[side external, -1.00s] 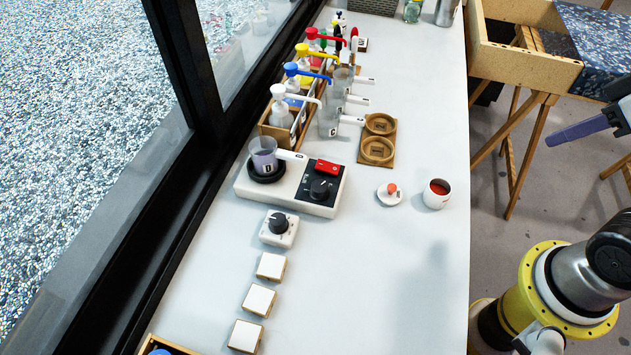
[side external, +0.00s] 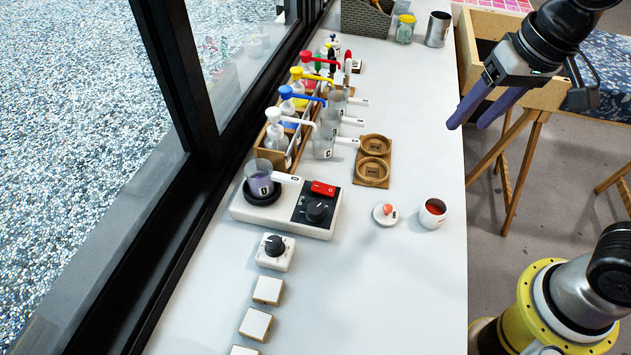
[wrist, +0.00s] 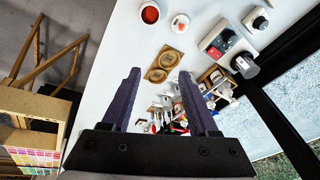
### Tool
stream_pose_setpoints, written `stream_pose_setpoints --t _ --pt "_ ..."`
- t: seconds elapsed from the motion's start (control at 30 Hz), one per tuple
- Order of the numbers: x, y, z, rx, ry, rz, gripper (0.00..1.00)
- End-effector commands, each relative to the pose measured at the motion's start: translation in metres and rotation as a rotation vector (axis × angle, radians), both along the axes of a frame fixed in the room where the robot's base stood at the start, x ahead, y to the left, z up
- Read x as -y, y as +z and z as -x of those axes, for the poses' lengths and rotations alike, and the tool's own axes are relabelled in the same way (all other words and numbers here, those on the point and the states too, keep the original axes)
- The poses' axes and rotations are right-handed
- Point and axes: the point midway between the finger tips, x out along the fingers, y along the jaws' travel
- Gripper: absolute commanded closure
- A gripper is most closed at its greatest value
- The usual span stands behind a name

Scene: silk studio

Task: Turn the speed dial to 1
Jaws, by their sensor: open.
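Two black dials show in the side view, and I cannot tell by label which is the speed dial. One dial (side external: 316,211) is on the dark panel of the white hotplate unit (side external: 283,225), beside a red switch (side external: 322,188). The other dial (side external: 274,245) tops a small separate white box (side external: 287,259) in front of the unit. Their pointer settings are too small to read. In the wrist view, the panel dial (wrist: 215,52) and the box dial (wrist: 260,22) are at upper right. My gripper (side external: 468,124) is open and empty, raised near the table's right edge, well away from both dials.
A beaker (side external: 259,181) of purple liquid stands on the hotplate. Pump bottles in a wooden rack (side external: 270,152), handled cups and a wooden two-ring holder (side external: 357,183) stand behind. A red-filled cup (side external: 432,213) and small lid (side external: 385,214) are at right. The front right tabletop is clear.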

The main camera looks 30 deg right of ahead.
Motion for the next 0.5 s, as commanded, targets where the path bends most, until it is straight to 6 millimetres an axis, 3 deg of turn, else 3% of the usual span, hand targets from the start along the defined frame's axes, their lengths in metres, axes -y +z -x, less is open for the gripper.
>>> stream_pose_setpoints --t 0.03,0.2,0.33,0.5 --pt "-0.017 -0.006 -0.016 -0.038 -0.027 -0.01 0.4" --pt "-0.076 -0.03 -0.06 -0.145 -0.167 -0.035 0.4" --pt "-0.127 -0.061 -0.083 -0.216 -0.278 -0.032 0.4" --pt "-0.182 -0.101 -0.096 -0.278 -0.403 -0.012 0.4"
